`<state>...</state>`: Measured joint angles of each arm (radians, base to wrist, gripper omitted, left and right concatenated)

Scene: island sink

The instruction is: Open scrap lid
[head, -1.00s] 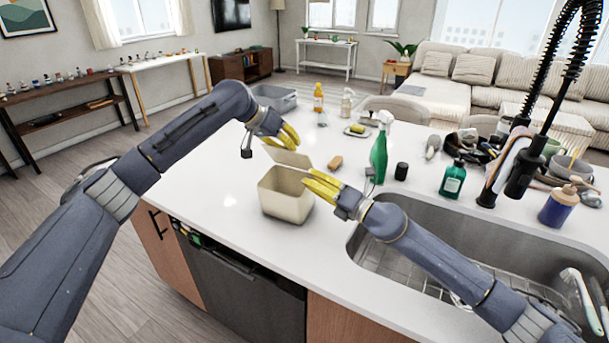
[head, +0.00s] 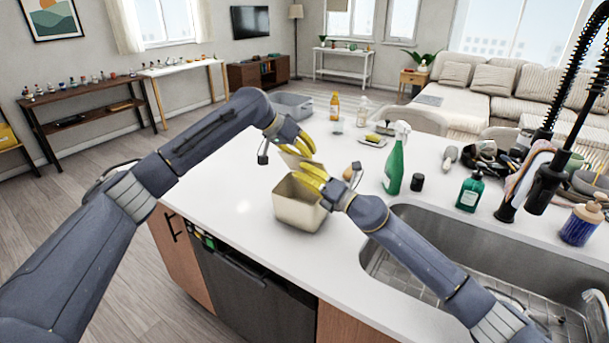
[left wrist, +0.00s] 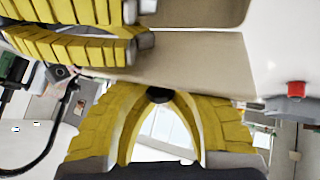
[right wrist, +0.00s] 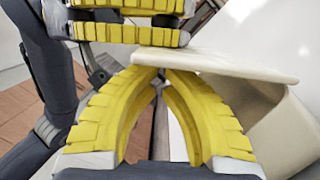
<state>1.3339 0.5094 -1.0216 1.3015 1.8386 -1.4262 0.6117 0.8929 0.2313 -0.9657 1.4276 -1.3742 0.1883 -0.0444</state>
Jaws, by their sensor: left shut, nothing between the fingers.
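The beige scrap bin (head: 298,208) stands on the white counter near its front edge, open at the top. Its lid (head: 292,158) is raised at the far side and partly hidden by my grippers. The lid also shows as a beige panel in the left wrist view (left wrist: 195,68) and the right wrist view (right wrist: 215,64). My left gripper (head: 308,150) is shut and empty, close behind the lid. My right gripper (head: 306,177) is over the bin's opening, with fingertips together at the lid's edge. Whether they touch the lid is unclear.
A green spray bottle (head: 396,165), a dark small jar (head: 417,182) and a green soap bottle (head: 469,192) stand right of the bin. The sink (head: 430,240) lies at the right front. A grey tub (head: 290,105) is behind. Counter left of the bin is clear.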

